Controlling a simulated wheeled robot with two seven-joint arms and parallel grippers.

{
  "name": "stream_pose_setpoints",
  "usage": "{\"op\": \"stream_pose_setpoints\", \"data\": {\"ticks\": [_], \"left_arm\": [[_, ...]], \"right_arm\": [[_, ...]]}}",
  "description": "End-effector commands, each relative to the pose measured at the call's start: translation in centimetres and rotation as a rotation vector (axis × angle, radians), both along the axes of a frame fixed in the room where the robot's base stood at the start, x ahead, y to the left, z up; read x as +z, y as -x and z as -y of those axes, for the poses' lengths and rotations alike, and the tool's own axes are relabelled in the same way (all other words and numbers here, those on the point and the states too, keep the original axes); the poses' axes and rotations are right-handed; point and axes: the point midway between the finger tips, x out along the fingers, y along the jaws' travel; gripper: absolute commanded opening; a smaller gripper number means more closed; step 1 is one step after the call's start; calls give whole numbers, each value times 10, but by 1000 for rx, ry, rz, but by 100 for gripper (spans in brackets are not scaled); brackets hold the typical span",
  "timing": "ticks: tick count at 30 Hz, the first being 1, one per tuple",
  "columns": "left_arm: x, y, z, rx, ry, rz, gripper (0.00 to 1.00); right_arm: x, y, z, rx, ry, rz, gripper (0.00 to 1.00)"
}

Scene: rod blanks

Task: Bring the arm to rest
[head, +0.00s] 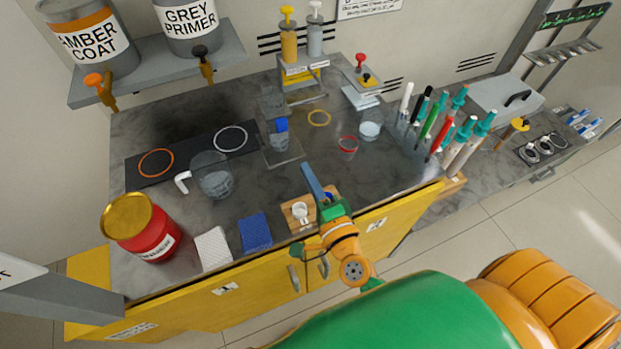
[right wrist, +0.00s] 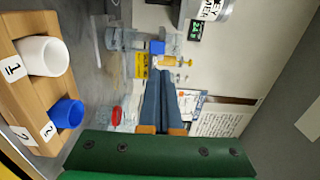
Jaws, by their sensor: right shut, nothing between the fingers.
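My right gripper (head: 307,170) reaches over the front edge of the grey worktop (head: 345,185), its arm coming in from the lower right. Its two blue fingers lie together, with nothing between them. The closed fingers also show in the right wrist view (right wrist: 160,88). In the head view they pass above a small wooden block (head: 290,216) with a white cup (head: 299,210) and a blue cup, partly hidden by the gripper. In the right wrist view the white cup (right wrist: 45,56) and blue cup (right wrist: 66,113) stand beside the fingers, apart from them. My left gripper is not in view.
A red can (head: 145,235), white pad (head: 213,248) and blue sponge (head: 255,232) sit along the front left. A glass beaker (head: 212,178) stands behind them. A rack of upright tools (head: 440,125) stands right. Bare worktop lies between the gripper and the rack.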

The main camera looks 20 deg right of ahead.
Motion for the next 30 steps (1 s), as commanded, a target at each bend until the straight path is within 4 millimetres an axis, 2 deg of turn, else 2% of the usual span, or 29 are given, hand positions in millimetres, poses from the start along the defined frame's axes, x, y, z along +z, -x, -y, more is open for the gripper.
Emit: {"op": "stream_pose_setpoints", "data": {"ticks": [4, 17, 19, 20, 22, 24, 25, 27, 30], "left_arm": [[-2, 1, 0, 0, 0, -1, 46], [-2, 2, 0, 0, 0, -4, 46], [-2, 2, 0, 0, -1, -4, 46], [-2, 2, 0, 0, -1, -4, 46], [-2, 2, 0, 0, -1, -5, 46], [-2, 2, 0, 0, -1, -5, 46], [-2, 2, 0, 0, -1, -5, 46], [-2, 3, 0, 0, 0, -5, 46], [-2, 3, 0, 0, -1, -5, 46]], "right_arm": [[0, 9, 0, 2, 0, -1, 0], [0, 9, 0, 2, 1, 0, 0], [2, 10, -8, 43, 37, -3, 0], [4, 11, -16, 87, 80, -5, 0], [3, 18, -45, 254, 255, -30, 0], [-10, 34, -70, 444, 495, -83, 0], [-18, 42, -76, 517, 596, -114, 0], [-39, 61, -78, 651, 802, -196, 0], [-65, 86, -64, 793, 1036, -329, 0]]}}
